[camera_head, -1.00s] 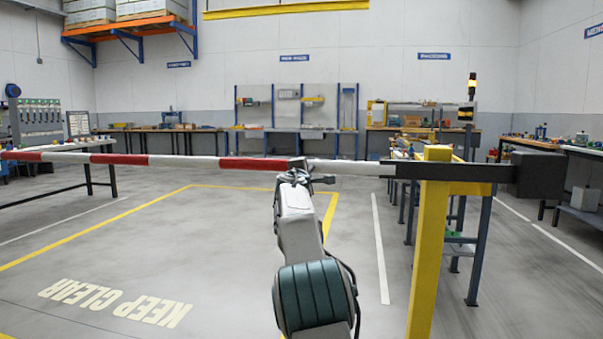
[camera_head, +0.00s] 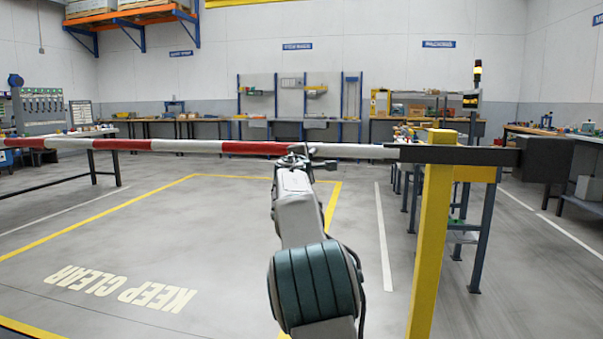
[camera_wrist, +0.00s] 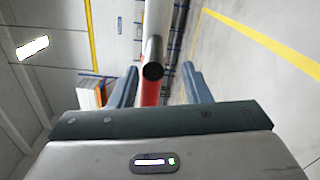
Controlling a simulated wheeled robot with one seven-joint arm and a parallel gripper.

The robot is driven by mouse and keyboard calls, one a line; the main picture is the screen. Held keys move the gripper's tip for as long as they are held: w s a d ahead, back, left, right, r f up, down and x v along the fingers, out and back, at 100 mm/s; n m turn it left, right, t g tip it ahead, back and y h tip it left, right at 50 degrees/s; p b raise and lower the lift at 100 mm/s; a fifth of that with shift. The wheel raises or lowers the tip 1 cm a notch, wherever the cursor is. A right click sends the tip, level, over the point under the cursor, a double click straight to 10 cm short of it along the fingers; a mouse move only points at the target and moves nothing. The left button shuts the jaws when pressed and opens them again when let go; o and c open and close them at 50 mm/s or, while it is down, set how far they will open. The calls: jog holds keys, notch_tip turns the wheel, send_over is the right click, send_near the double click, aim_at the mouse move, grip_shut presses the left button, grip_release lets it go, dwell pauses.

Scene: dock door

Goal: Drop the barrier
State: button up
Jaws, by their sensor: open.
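The barrier is a red and white striped pole (camera_head: 190,146) that lies about level across the head view. Its dark right end joins a yellow post (camera_head: 431,240), with a black counterweight block (camera_head: 545,160) beyond. My gripper (camera_head: 302,157) is at the pole, near the border of a red and a white stripe. In the wrist view my gripper (camera_wrist: 158,80) is open. The pole (camera_wrist: 151,92) shows there between its two blue-grey fingers, with space on both sides. Whether a finger touches the pole cannot be told.
A yellow-lined floor area with "KEEP CLEAR" lettering (camera_head: 120,288) lies in front and is empty. Workbenches line the back wall. A table with blue-grey legs (camera_head: 480,240) stands behind the post at the right.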

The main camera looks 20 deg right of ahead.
jog(key=b+v, duration=0.2)
jog(key=v, duration=0.8)
jog(key=shift+s+d, duration=0.1)
jog(key=s+r+m+g+y+p, duration=0.4)
jog(key=s+m+p, duration=0.4)
jog(key=s+p, duration=0.8)
jog(key=s+a+r+m+g+y+p, duration=0.1)
jog(key=s+a+m+g+y+p, duration=0.1)
jog(key=s+a+p, duration=0.3)
jog(key=s+a+r+m+g+y+p, duration=0.1)
jog(key=s+a+p, duration=0.4)
jog(key=s+p, duration=0.7)
jog(key=s+a+r+m+g+y+p, duration=0.1)
jog(key=s+a+m+g+y+p, duration=0.1)
jog(key=s+a+g+p, duration=0.3)
jog(key=s+m+p, duration=0.1)
jog(key=s+p, duration=0.2)
jog(key=p, duration=0.1)
jog(key=shift+s+r+y, duration=0.3)
jog(key=shift+r+y, duration=0.1)
jog(key=shift+a, duration=0.1)
